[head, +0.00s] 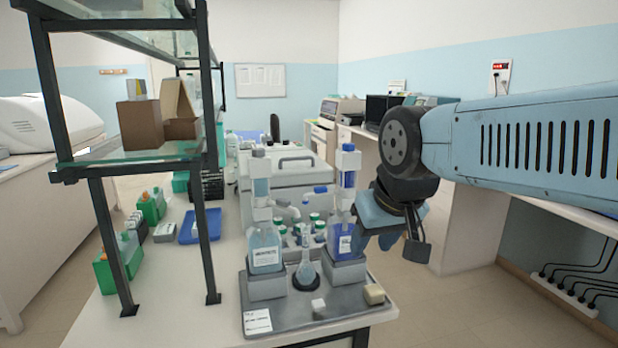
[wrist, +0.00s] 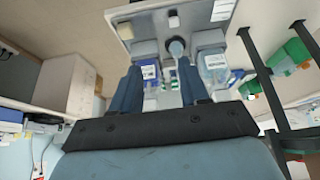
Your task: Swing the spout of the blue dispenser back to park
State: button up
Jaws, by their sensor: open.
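The blue dispenser (head: 342,238) is a bottle of dark blue liquid under a tall white pump head, upright on a grey block at the right of the tray. A white spout part with a blue cap (head: 320,189) shows left of its pump head; its exact direction is hard to tell. In the wrist view the blue bottle (wrist: 150,70) is at the left finger's tip. My gripper (head: 366,238) is just right of the dispenser; its two fingers (wrist: 160,68) are spread with nothing clearly held between them. Any contact with the dispenser cannot be told.
A pale-blue dispenser (head: 265,250) stands on the left block, with a small flask (head: 306,268) between. The grey tray (head: 320,322) carries a beige block (head: 374,294). Green-capped bottles stand behind. A black-framed shelf (head: 205,160) rises at left, near a blue tray (head: 200,226).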

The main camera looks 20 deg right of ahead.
jog(key=shift+w, duration=0.3)
notch_tip(320, 180, up, 14)
jog(key=n+g, duration=0.6)
jog(key=n, duration=1.2)
send_over(322, 194)
jog(key=f, duration=1.3)
jog(key=shift+w+d+f, duration=0.25)
jog(key=shift+w+f, duration=0.05)
jog(key=shift+w, duration=0.05)
jog(key=shift+c, duration=0.3)
grip_shut()
